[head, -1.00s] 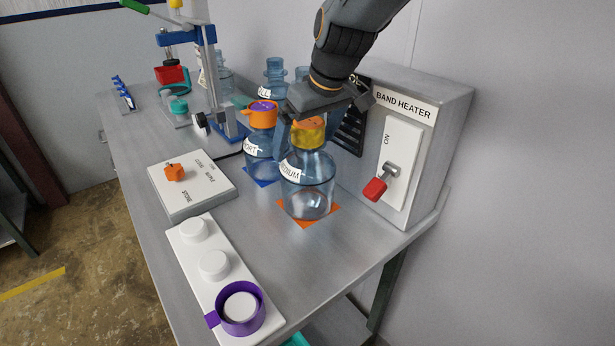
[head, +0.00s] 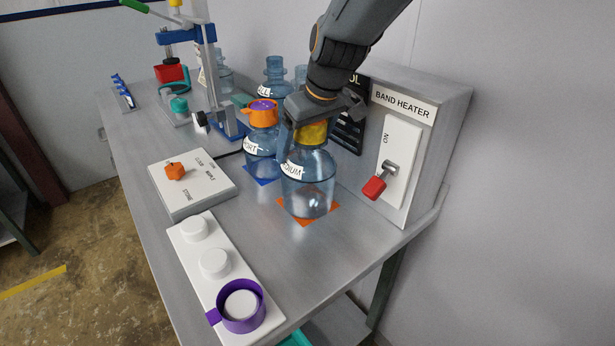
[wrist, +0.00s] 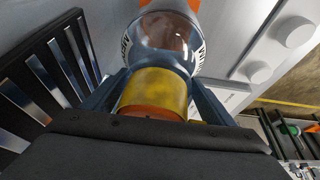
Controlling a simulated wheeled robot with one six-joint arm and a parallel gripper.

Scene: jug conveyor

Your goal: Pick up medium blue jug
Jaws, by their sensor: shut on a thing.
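The medium blue jug (head: 309,182) is clear blue with a white label reading "...DIUM" and a yellow neck band. It is upright over the orange square (head: 322,214) on the bench. Whether its base touches the square is hard to tell. My gripper (head: 306,128) is above the jug and shut on its neck at the yellow band. In the wrist view, the gripper's fingers (wrist: 160,92) sit on both sides of the yellow band (wrist: 154,90), with the jug body (wrist: 163,40) beyond.
Close left stands another blue jug (head: 262,145) with an orange and purple cap, on a blue square. The band heater box (head: 413,150) with a red-handled switch is close right. A selector box (head: 193,183) and a white rack (head: 214,262) with a purple ring (head: 241,318) are left and in front.

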